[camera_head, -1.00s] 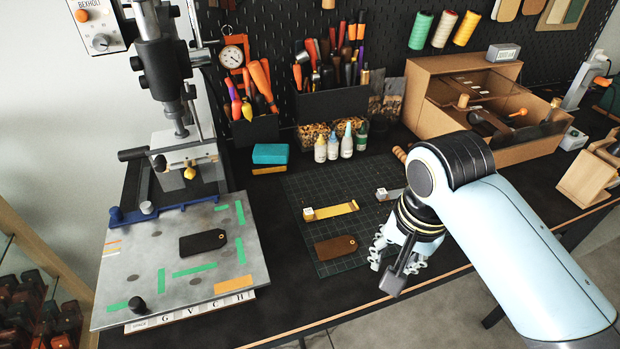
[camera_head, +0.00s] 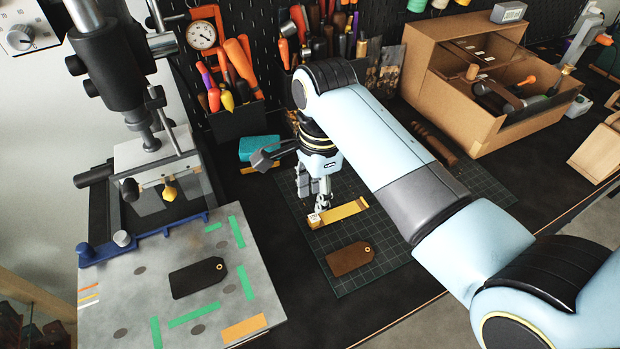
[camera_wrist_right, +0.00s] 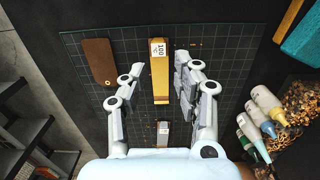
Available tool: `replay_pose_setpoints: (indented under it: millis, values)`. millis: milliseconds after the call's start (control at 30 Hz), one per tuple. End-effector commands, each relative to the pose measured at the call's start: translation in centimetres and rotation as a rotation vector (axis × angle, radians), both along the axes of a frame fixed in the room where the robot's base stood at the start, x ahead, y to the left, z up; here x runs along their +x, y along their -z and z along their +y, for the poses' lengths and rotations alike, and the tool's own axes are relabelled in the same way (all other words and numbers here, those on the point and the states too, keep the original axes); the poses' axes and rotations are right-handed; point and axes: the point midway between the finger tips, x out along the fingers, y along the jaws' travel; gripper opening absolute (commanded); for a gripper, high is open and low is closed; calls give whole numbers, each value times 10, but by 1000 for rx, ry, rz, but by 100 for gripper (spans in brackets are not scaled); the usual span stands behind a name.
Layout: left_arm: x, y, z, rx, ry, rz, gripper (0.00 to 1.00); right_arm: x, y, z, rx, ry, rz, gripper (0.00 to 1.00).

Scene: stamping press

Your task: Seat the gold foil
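The gold foil strip (camera_head: 345,211) lies on the green gridded cutting mat (camera_head: 385,262), with a small white block (camera_head: 314,219) at its left end. In the right wrist view the strip (camera_wrist_right: 160,82) runs between my fingers, and the block (camera_wrist_right: 158,49) reads 100. My right gripper (camera_head: 313,196) is open and empty, close over the block end of the strip. Its fingers (camera_wrist_right: 160,68) appear on either side of the strip, apart from it. The stamping press (camera_head: 150,160) stands at left over its grey plate (camera_head: 120,275), which bears a black tag (camera_head: 198,277). My left gripper is out of view.
A brown tag (camera_head: 350,258) lies on the mat. A silver strip with a block (camera_wrist_right: 162,133) lies near the gold one. Small bottles (camera_wrist_right: 262,120), a teal block (camera_head: 259,147) and a cardboard organiser (camera_head: 450,85) stand nearby. Green strips mark the plate.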

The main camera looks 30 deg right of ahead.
Motion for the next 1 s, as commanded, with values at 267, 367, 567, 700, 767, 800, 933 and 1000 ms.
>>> replay_pose_setpoints:
  millis: [267, 367, 567, 700, 767, 800, 933, 1000]
  values:
    - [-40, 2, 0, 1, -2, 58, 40, -1, 37, 1, -1, -1, 2, 31]
    - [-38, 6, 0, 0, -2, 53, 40, -1, 51, 2, 0, -1, 1, 31]
    - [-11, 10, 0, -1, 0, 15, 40, 0, 67, 3, 0, -2, 0, 31]
    - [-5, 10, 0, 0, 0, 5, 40, 0, 71, 3, 0, -2, -1, 29]
    - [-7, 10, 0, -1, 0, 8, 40, 0, 70, 3, 0, -2, -1, 22]
    - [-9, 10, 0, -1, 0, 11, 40, 0, 70, 3, 0, -2, -1, 16]
    - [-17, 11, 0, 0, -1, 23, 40, 0, 70, 3, -1, -2, -1, 0]
    - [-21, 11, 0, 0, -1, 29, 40, 0, 70, 3, -1, -2, -1, 0]
